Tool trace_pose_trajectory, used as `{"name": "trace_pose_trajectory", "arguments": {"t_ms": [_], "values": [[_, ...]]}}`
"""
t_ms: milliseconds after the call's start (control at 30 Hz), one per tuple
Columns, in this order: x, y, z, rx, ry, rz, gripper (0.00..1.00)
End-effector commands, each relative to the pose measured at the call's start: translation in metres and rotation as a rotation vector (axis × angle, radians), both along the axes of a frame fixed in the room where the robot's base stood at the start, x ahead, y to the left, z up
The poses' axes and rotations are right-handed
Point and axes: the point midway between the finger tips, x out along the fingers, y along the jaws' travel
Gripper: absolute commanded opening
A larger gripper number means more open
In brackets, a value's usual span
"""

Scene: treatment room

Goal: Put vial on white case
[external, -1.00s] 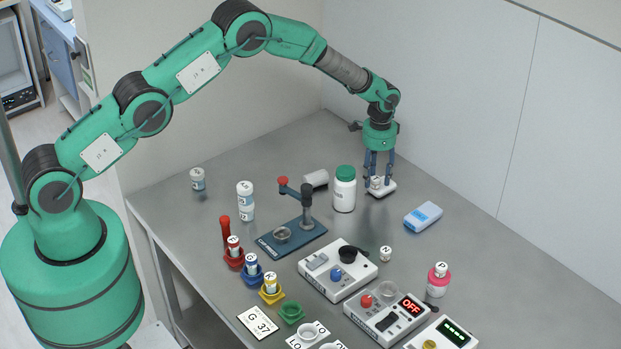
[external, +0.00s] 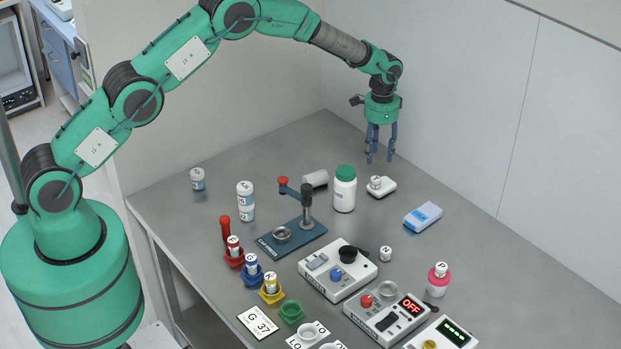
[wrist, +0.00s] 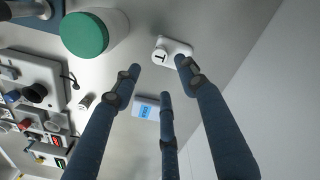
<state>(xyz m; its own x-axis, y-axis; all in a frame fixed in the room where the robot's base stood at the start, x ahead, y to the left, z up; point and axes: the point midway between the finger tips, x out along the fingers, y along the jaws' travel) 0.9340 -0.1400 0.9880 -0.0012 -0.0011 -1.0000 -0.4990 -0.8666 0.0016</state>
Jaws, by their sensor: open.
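My gripper (external: 380,158) is open and empty, above and slightly behind the case, apart from the vial. In the wrist view its fingers (wrist: 160,80) are spread with nothing between them.
A white bottle with a green lid (external: 344,190) stands just left of the case. A blue and white box (external: 423,217) lies to its right. A white cylinder (external: 315,179) lies behind the bottle. Another small vial (external: 385,254) stands nearer the front, beside devices (external: 337,272).

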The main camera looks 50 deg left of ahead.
Motion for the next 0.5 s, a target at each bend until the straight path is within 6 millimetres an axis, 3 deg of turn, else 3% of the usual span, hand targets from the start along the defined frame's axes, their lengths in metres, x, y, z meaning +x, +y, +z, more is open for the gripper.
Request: {"name": "trace_pose_trajectory", "arguments": {"t_ms": [200, 500], "values": [[0.0, 0.0, 0.025, 0.0, 0.0, 0.0, 0.42], [0.0, 0.0, 0.034, 0.0, 0.001, 0.0, 0.42]]}}
